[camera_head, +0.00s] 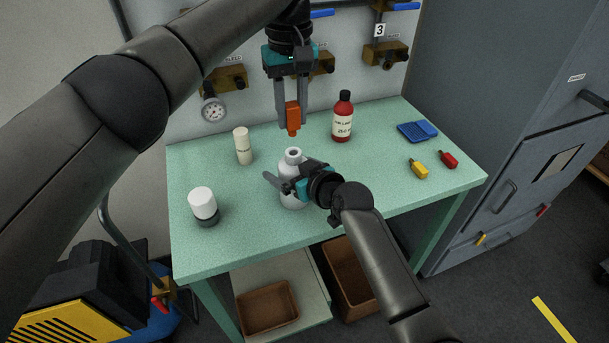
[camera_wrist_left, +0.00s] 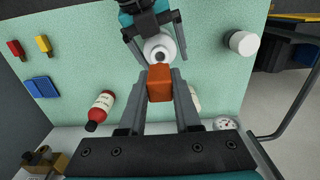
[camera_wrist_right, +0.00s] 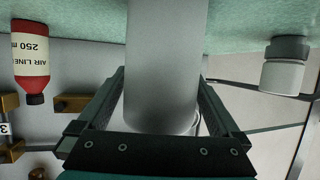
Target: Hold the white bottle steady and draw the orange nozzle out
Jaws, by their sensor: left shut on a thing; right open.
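The white bottle (camera_head: 292,160) stands upright on the green table, its open neck showing a dark hole in the left wrist view (camera_wrist_left: 160,48). The orange nozzle (camera_head: 293,116) is clear of the bottle, above its neck. My left gripper (camera_head: 291,122) points down and is shut on the nozzle, which also shows between its fingers in the left wrist view (camera_wrist_left: 160,84). My right gripper (camera_head: 288,180) is open, with its fingers on either side of the bottle body. In the right wrist view the bottle (camera_wrist_right: 163,65) stands between these fingers, with gaps beside it.
On the green table (camera_head: 250,235) are a white-capped jar (camera_head: 203,205), a cream bottle (camera_head: 243,147), a red labelled bottle (camera_head: 342,118), a blue tray (camera_head: 417,131) and small yellow (camera_head: 418,169) and red (camera_head: 448,159) items. A gauge (camera_head: 213,109) and valves line the back panel.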

